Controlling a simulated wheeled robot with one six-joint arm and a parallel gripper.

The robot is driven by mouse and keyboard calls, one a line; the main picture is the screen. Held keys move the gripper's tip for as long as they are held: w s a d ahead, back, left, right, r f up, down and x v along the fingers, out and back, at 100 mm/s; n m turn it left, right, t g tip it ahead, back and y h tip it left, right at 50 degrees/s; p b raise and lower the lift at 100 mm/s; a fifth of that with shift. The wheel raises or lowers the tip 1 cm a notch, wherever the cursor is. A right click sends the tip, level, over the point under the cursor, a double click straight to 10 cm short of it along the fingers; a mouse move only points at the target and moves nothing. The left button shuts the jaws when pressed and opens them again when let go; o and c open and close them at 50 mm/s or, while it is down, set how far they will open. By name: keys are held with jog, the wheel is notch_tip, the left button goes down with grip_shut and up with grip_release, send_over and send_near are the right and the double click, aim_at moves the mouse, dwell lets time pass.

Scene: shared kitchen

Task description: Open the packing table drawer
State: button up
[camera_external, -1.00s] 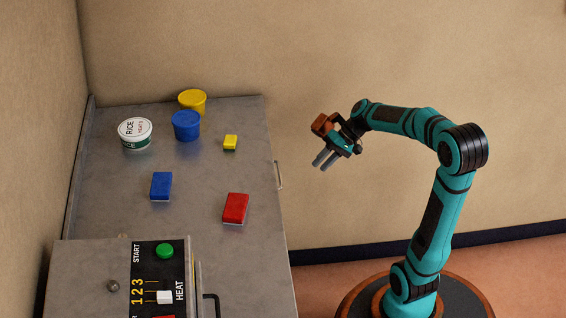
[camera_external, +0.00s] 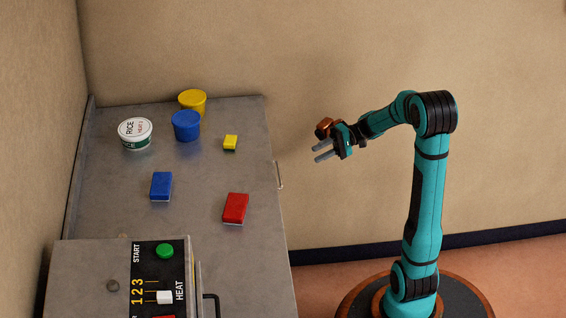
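The packing table (camera_external: 110,205) is a grey metal table at the left, seen from above. A small light metal handle (camera_external: 280,175) stands out from its right edge; this looks like the drawer handle. The drawer front is hidden below the edge, and no drawer is seen pulled out. My gripper (camera_external: 317,153) is in the air to the right of the handle and looks higher in the picture. Its two grey fingers are apart and point left, with nothing between them. It does not touch the table or handle.
On the table stand a rice tub (camera_external: 135,134), a blue tub (camera_external: 186,126), a yellow tub (camera_external: 192,101), and yellow (camera_external: 230,142), blue (camera_external: 161,186) and red (camera_external: 235,208) blocks. A heating appliance (camera_external: 90,280) with a dark handle (camera_external: 212,303) is in front.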

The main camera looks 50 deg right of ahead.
jog(key=x, duration=1.4)
jog(key=shift+a, duration=0.2)
grip_shut()
